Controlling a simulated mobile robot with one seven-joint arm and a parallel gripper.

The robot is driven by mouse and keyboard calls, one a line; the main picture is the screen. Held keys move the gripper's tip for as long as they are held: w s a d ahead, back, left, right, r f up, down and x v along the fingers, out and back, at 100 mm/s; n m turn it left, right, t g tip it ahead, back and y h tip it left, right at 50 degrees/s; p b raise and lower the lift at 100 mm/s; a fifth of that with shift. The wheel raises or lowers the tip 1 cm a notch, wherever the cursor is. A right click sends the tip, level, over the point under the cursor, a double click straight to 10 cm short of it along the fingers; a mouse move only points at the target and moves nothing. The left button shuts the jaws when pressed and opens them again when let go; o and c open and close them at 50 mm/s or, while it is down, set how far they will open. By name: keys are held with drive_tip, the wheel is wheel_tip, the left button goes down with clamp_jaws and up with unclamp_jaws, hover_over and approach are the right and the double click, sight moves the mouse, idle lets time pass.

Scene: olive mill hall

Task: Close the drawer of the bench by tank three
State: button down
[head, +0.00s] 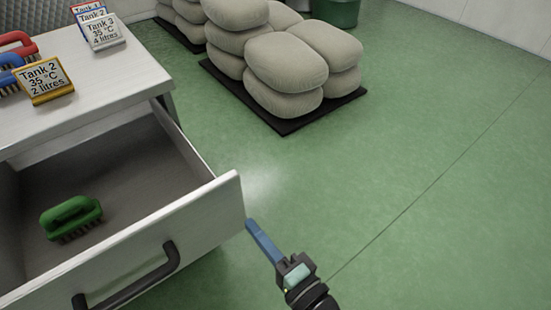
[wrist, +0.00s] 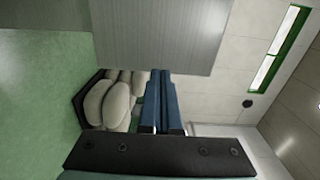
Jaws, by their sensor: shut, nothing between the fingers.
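The bench (head: 100,85) stands at the left in the head view, with its drawer (head: 205,208) pulled well out. The drawer front has a dark bar handle (head: 130,280). A green brush (head: 70,218) lies inside the drawer. My gripper (head: 252,228) is shut and empty, just right of the drawer front's right end; I cannot tell whether it touches. In the wrist view my blue fingers (wrist: 161,95) are together, and a grey panel (wrist: 160,35), likely the drawer front, fills the top middle.
Signs on the bench top read Tank 2 (head: 43,80) and Tank 3 (head: 102,32). Red and blue brushes lie at its left edge. Grey sacks (head: 285,65) sit on a black pallet (head: 290,125) behind. The green floor at right is clear.

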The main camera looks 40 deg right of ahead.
sight(237, 207)
drive_tip(key=shift+w, duration=1.85)
